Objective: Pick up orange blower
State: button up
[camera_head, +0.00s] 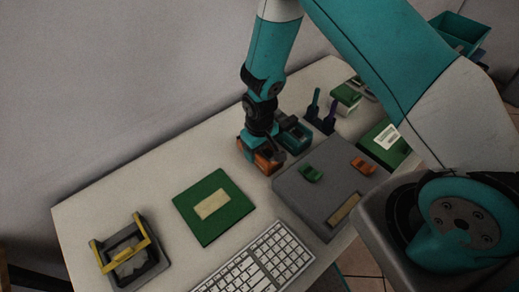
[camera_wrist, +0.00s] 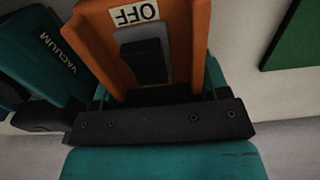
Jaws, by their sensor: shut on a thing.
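The orange blower (camera_head: 268,160) is at the middle of the table in the head view, just left of the grey mat. It also shows in the wrist view (camera_wrist: 190,45), with a black switch and a white "OFF" label on its orange face. My gripper (camera_head: 256,148) is over it from above, with its jaws shut on it. The fingertips are mostly hidden in the head view. I cannot tell whether the blower touches the table.
A teal vacuum (camera_head: 295,135) stands close beside the blower; its "VACUUM" label shows in the wrist view (camera_wrist: 45,60). A green book (camera_head: 225,220) and a keyboard (camera_head: 262,262) lie nearer. The grey mat (camera_head: 300,195) bears small green and orange items. Bare table lies left of the blower.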

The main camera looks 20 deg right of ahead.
jog(key=shift+r, duration=0.15)
notch_tip(320, 180, up, 20)
jog(key=b, duration=0.2)
